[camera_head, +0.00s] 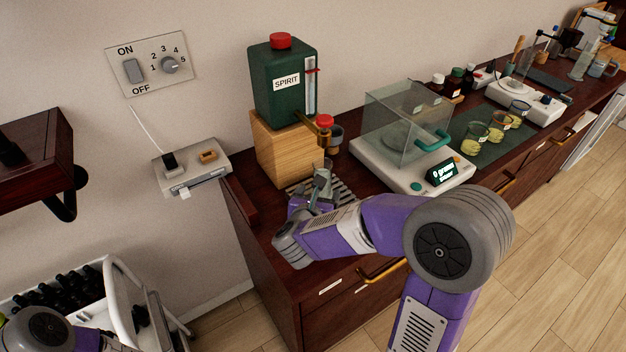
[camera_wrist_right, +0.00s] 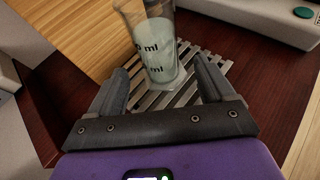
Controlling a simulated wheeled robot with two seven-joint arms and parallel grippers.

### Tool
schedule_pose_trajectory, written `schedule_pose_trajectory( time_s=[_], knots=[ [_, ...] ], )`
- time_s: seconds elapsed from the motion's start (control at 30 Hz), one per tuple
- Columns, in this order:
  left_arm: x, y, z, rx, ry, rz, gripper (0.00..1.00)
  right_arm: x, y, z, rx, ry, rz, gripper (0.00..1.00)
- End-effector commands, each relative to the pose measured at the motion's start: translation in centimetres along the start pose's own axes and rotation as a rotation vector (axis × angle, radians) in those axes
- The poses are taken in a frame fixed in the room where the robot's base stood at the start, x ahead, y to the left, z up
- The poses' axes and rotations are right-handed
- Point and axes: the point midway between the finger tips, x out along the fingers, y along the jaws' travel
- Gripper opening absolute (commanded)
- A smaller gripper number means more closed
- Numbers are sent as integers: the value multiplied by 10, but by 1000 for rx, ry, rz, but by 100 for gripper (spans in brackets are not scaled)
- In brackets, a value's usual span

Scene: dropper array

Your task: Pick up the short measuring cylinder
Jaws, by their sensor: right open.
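The clear measuring cylinder (camera_wrist_right: 152,42) with black "ml" marks stands upright on a slatted metal grate (camera_wrist_right: 184,92) in the right wrist view. Its top is cut off by the picture edge. My right gripper (camera_wrist_right: 162,70) is open, with one finger on each side of the cylinder's lower part in this view. I see no clear contact between the fingers and the glass. In the head view my right gripper (camera_head: 318,190) is low over the grate, in front of the wooden block, and the cylinder is hard to make out there. My left gripper is out of view.
A green spirit tank (camera_head: 283,85) with a brass tap sits on a wooden block (camera_head: 275,150) just behind the grate. A balance with a clear cover (camera_head: 400,120) stands to the right. A socket box (camera_head: 192,167) is on the wall at left.

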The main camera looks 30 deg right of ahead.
Motion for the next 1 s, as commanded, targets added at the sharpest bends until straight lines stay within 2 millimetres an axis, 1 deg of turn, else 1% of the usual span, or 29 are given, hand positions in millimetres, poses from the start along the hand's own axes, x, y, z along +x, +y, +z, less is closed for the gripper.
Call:
schedule_pose_trajectory(
  time_s=[0.2, 0.3, 0.4, 0.63, 1.0],
  knots=[
    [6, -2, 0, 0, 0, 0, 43, 32, 0, -4, -4, 1, 1, 82],
    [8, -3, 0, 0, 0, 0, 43, 45, 1, -4, -4, 1, 2, 82],
    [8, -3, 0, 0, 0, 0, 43, 52, 1, -3, -4, 0, 5, 82],
    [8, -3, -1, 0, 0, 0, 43, 53, 1, -2, -4, 1, 6, 82],
    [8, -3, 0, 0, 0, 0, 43, 52, 1, -3, -4, 2, 6, 25]
  ],
)
